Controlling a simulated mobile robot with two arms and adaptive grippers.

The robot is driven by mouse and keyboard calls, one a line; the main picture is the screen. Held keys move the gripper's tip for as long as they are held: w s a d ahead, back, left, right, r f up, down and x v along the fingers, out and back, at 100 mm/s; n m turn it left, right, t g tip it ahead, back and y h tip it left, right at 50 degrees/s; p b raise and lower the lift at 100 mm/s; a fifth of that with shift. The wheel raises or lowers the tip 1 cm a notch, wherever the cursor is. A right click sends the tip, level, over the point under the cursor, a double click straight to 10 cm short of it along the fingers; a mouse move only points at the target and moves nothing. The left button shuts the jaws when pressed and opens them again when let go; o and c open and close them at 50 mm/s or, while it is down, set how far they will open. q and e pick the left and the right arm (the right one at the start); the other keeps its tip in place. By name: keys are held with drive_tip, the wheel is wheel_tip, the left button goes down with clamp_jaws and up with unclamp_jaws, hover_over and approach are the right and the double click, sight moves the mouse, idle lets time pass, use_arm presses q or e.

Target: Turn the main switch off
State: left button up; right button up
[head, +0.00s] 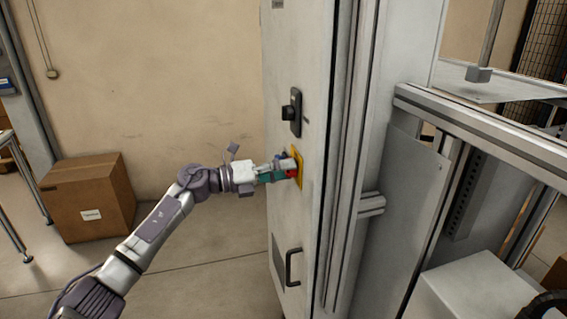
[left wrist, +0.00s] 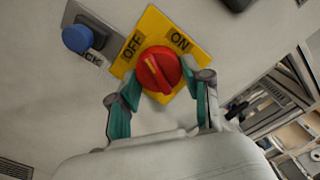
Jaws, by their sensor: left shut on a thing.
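The main switch is a red rotary knob (left wrist: 158,70) on a yellow plate (left wrist: 152,22) with the words OFF and ON at its upper left and upper right in the left wrist view. A pale mark on the knob slants from upper left to lower right; I cannot tell which end is the pointer. My left gripper (left wrist: 159,92) has its teal fingers on either side of the knob, shut on it. In the head view the left gripper (head: 286,173) reaches the cabinet front, hiding part of the knob and the yellow plate (head: 299,171).
The switch is on a tall grey cabinet (head: 307,80) with a black latch (head: 295,113) above and a black handle (head: 291,267) below. A blue button (left wrist: 76,39) is beside the yellow plate. A cardboard box (head: 88,197) stands left; metal framing (head: 490,130) is right.

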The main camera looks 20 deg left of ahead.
use_arm(q)
drive_tip(key=shift+r+n+p, duration=0.15)
drive_tip(key=shift+n+p, duration=1.5)
drive_tip(key=shift+n, duration=0.65)
drive_tip(key=o, duration=1.2)
drive_tip(key=shift+c, duration=0.2)
drive_tip(key=v, duration=1.2)
